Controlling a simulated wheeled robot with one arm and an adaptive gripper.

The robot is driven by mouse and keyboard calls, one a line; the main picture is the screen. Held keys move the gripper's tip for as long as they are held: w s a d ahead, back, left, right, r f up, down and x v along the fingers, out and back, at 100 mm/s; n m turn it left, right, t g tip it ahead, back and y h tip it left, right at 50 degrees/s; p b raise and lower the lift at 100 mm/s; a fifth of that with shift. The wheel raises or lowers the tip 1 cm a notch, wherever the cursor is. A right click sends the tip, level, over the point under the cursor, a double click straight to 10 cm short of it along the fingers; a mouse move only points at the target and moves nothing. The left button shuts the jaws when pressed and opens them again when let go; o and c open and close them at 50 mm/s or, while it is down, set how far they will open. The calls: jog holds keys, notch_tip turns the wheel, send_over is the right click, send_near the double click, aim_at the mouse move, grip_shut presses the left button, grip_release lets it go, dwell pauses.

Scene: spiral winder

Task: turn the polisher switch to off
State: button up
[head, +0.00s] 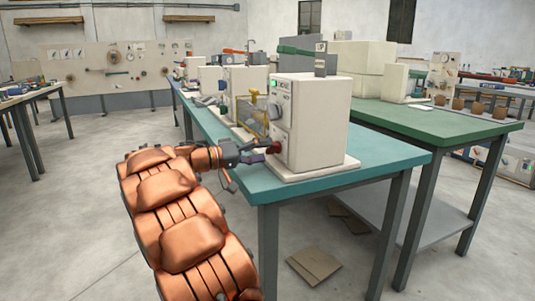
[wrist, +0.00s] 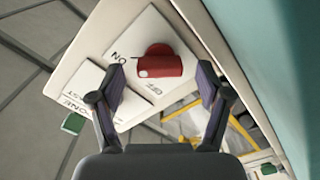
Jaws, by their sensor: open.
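The polisher (head: 315,125) is a cream box on a pale base at the near end of the teal table. Its red switch (wrist: 160,65) is a round knob with a raised bar on a white plate, lettered "ON" to the left and "OFF" below. A pale dot marks the bar's left end, and I cannot tell exactly which word it points at. The switch also shows in the head view (head: 274,148), partly hidden by my gripper. My gripper (wrist: 160,77) is open, its fingers either side of the switch with gaps visible. Contact is not visible.
The teal table (head: 389,164) carries more machines behind the polisher. A yellow-framed guard (head: 252,117) stands just beyond it. A green table (head: 440,122) is at the right. Flat brown sheets (head: 315,265) lie on the floor beneath; the floor at left is open.

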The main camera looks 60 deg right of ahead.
jog(key=shift+x, duration=0.85)
jog(key=c, duration=1.2)
jog(key=shift+o, duration=0.2)
